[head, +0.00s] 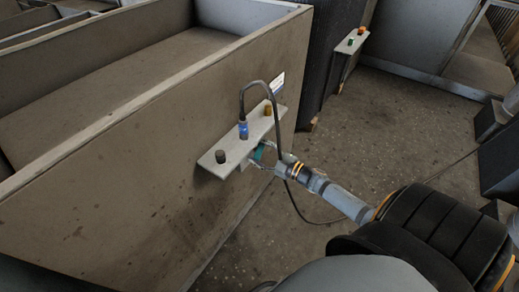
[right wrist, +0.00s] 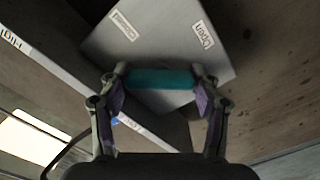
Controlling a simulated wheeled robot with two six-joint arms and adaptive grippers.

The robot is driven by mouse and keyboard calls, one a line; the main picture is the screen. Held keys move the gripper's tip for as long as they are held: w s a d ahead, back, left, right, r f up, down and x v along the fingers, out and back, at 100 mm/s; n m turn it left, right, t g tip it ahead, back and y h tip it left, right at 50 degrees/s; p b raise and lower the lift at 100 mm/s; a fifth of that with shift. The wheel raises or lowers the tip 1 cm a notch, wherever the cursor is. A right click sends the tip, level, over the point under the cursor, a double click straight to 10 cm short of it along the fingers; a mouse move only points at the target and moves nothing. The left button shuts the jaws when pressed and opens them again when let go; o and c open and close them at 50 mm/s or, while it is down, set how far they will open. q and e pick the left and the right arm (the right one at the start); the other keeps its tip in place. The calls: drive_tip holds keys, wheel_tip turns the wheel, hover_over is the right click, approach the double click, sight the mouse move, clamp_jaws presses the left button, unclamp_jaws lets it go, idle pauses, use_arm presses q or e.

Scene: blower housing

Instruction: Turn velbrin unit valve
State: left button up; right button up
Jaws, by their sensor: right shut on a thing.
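The teal valve handle (head: 259,151) sits at the front of a grey unit on the wall of a large brown housing. My right gripper (head: 264,157) is shut on the handle. Its two fingers (right wrist: 160,85) are at the handle's two ends. My left gripper is not in view.
A grey bracket plate (head: 210,163) above the handle carries a black knob (head: 221,157), an orange-brown knob (head: 268,109) and a blue connector (head: 243,130) with a looping black cable. A similar bracket (head: 350,47) stands farther back. The speckled floor (head: 400,120) to the right is mostly open.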

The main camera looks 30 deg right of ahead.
drive_tip(key=n, duration=0.2)
drive_tip(key=shift+n+p, duration=0.3)
drive_tip(key=shift+n, duration=0.1)
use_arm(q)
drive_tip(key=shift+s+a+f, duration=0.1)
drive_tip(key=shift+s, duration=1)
use_arm(e)
drive_tip(key=shift+f+n, duration=0.15)
drive_tip(key=shift+n, duration=1.35)
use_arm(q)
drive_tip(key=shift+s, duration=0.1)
use_arm(e)
drive_tip(key=o, duration=1.1)
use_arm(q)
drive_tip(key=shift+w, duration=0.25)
use_arm(e)
drive_tip(key=shift+o, duration=0.3)
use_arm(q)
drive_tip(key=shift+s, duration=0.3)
